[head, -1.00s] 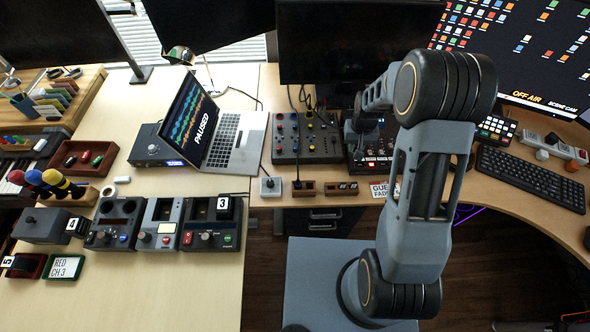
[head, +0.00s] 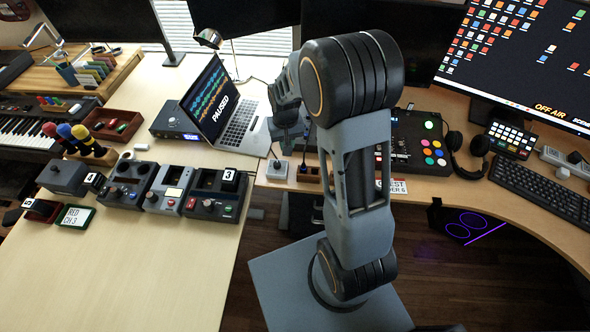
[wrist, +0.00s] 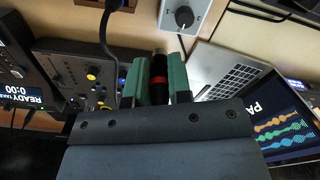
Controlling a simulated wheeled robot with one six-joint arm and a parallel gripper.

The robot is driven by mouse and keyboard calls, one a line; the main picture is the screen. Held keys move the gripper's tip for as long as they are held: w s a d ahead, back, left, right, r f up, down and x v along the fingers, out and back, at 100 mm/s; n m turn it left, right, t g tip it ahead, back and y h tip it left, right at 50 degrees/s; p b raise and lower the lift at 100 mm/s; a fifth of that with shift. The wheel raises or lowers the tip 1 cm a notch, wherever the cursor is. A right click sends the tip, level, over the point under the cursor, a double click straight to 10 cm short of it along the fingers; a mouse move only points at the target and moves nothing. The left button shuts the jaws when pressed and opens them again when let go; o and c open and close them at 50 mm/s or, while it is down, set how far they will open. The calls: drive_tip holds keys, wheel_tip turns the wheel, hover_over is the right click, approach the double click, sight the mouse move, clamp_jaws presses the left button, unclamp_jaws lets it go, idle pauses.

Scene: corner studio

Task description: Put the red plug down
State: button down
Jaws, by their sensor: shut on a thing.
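The red plug (wrist: 159,70) shows in the wrist view as a dark barrel with a red band. My gripper (wrist: 161,80) is shut on it, with a green finger on each side. In the head view my gripper (head: 290,138) is over the back desk, right of the laptop (head: 233,120). The plug cannot be made out there, and my arm hides part of that area. The wrist view does not make clear how far the plug is above the desk.
A small grey box with a knob (wrist: 184,17) stands close by; the head view also shows it (head: 277,169). A wooden socket block (head: 308,174) is beside it. A mixer (wrist: 75,70) and a black cable (wrist: 106,32) are left in the wrist view. The left desk's front (head: 130,260) is clear.

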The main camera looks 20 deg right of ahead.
drive_tip(key=s+d+r+m+b, duration=0.15)
drive_tip(key=s+m+b, duration=0.25)
drive_tip(key=s+b, duration=0.65)
drive_tip(key=w+d+f, duration=0.1)
drive_tip(key=w, duration=0.1)
drive_tip(key=w+d+f, duration=0.1)
drive_tip(key=w+f, duration=0.1)
drive_tip(key=w+d+f, duration=0.1)
drive_tip(key=w+d, duration=0.1)
drive_tip(key=shift+f+p, duration=0.15)
drive_tip(key=shift+p, duration=0.2)
approach(306, 158)
drive_tip(key=shift+s+a+f+b, duration=0.15)
drive_tip(key=shift+s+a+f, duration=0.15)
drive_tip(key=shift+s+f, duration=0.3)
drive_tip(key=shift+s+a+f+b, duration=0.15)
drive_tip(key=shift+s+a+f, duration=0.15)
drive_tip(key=shift+s+f, duration=0.3)
drive_tip(key=shift+w+d+f, duration=0.1)
drive_tip(key=shift+w+f, duration=0.1)
drive_tip(key=shift+f, duration=1.65)
drive_tip(key=shift+f+b, duration=0.6)
